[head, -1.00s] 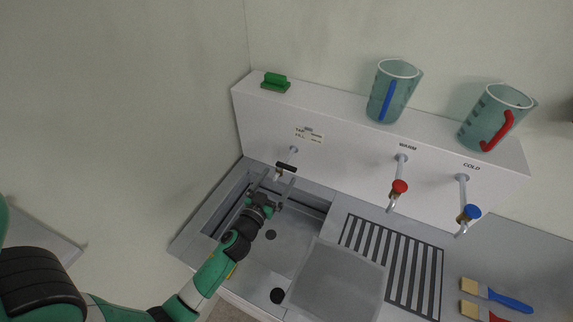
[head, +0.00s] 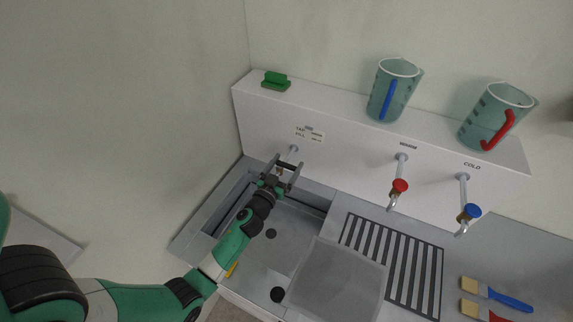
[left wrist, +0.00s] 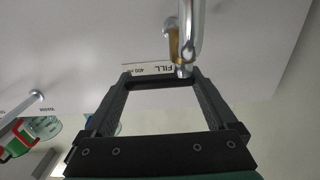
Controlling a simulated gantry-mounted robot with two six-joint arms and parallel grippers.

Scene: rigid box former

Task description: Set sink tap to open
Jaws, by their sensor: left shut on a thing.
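The sink tap (head: 294,149) sticks out of the white panel at the left end, above the basin, under a small printed label. In the left wrist view its chrome pipe (left wrist: 190,32) comes down from the top, and its black handle bar (left wrist: 158,84) spans the gap between my fingers. My left gripper (head: 287,165) is at the tap, its two dark fingers shut on the ends of the handle. In the head view the fingers mostly hide the handle, so its exact angle is hard to tell. My right gripper is not in view.
The grey basin (head: 300,222) lies below. To the right are the red-knobbed warm tap (head: 399,186) and blue-knobbed cold tap (head: 471,212). A green block (head: 276,82) and two jugs (head: 391,95) stand on the ledge. Brushes (head: 500,297) lie at lower right.

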